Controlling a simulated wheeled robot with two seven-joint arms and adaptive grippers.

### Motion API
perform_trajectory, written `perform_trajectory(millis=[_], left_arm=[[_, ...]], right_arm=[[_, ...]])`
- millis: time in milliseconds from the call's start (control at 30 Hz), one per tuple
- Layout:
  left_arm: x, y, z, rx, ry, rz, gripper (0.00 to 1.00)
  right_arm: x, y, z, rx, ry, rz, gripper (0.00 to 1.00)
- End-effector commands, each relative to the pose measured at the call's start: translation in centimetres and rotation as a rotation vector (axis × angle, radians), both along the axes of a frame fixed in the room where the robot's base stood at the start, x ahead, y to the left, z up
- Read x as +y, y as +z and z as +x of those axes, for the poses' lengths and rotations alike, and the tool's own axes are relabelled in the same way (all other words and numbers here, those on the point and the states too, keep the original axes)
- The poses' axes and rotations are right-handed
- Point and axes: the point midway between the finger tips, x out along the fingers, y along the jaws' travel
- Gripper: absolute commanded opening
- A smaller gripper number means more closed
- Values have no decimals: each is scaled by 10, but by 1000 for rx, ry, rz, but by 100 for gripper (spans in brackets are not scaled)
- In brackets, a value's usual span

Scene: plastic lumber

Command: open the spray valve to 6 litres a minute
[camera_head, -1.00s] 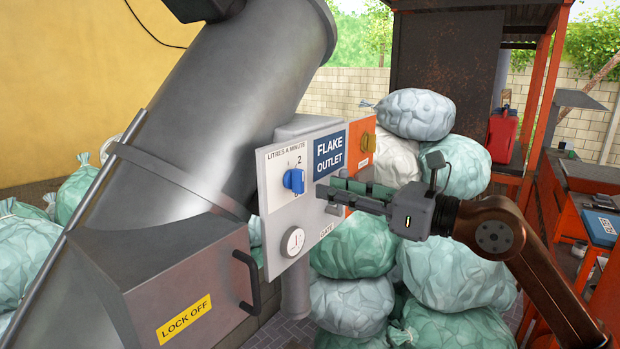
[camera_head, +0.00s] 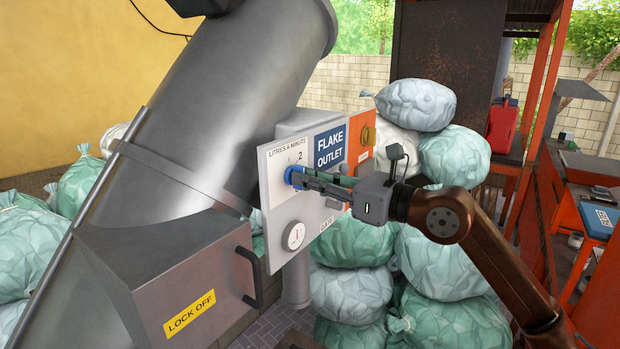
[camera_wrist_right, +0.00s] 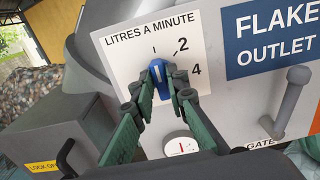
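The blue spray valve knob (camera_head: 289,175) sits on a white dial headed LITRES A MINUTE (camera_head: 279,192), on the grey flake outlet panel. In the right wrist view the blue knob (camera_wrist_right: 160,77) stands roughly upright, its top end towards the tick left of the 2. The 2 and 4 show; marks further round are hidden by a finger. My right gripper (camera_head: 299,177) is at the knob, with one green-padded finger on each side of it, also in the wrist view (camera_wrist_right: 163,86). I cannot tell whether the fingers press on it. My left gripper is not in view.
Below the dial is a round gauge (camera_head: 293,236). A grey gate handle (camera_wrist_right: 286,101) sticks out right of the dial, and an orange panel (camera_head: 360,140) adjoins. A grey housing marked LOCK OFF (camera_head: 190,270) stands at lower left. Stacked bags (camera_head: 355,240) lie behind my right arm.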

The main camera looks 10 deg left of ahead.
Motion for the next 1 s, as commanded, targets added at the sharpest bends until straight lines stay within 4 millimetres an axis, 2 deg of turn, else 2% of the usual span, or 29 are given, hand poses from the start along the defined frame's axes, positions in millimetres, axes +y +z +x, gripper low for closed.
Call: perform_trajectory(millis=[167,667,1000], left_arm=[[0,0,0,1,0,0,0],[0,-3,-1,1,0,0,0],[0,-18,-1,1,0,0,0]], right_arm=[[0,0,0,0,0,0,0],[0,0,0,33,0,12,0],[-1,-2,1,237,0,87,0]])
